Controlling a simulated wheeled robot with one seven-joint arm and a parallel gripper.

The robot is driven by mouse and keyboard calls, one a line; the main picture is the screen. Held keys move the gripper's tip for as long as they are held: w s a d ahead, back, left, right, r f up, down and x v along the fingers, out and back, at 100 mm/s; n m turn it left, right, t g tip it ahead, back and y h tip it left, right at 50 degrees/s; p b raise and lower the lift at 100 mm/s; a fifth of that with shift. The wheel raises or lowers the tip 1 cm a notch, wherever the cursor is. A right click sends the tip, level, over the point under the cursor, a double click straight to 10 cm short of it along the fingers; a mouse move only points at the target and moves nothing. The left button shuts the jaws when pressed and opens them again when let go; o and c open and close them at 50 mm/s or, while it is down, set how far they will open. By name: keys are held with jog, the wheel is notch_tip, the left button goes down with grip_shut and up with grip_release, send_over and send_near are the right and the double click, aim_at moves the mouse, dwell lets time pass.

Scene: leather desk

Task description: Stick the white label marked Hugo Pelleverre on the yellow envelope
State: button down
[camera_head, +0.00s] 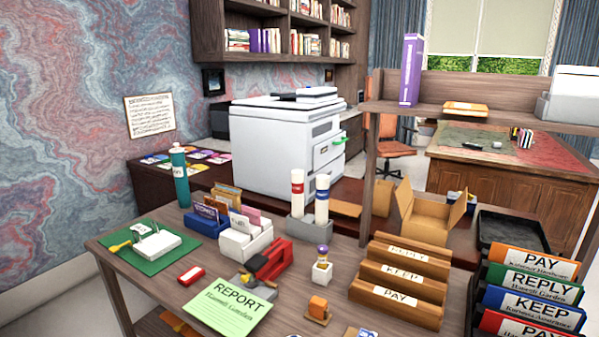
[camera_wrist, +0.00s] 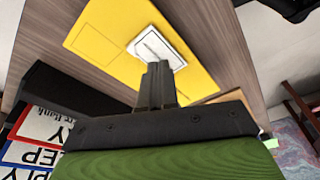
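The yellow envelope (camera_wrist: 103,52) lies flat on the wooden desk in the wrist view, with a thin outlined box on its left part. A small white label (camera_wrist: 158,44) with dark print, too small to read, is over the right part of the envelope. My gripper (camera_wrist: 155,68) has its dark fingers together, with their tips at the label's near edge, seemingly gripping it. Whether the label touches the envelope all over I cannot tell; a dark edge shows along its left side. My gripper does not show in the head view, and I cannot make out the envelope or label there.
In the wrist view, folders with PAY and KEEP tabs (camera_wrist: 40,135) stand close at the lower left, beside a black tray (camera_wrist: 65,90).

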jog(key=shift+f+b, duration=0.5)
jog(key=shift+f, duration=0.25)
dwell(0.3)
jog(key=shift+r, duration=0.15)
dwell(0.4)
notch_tip(320, 180, up, 7)
jog(key=p, duration=0.6)
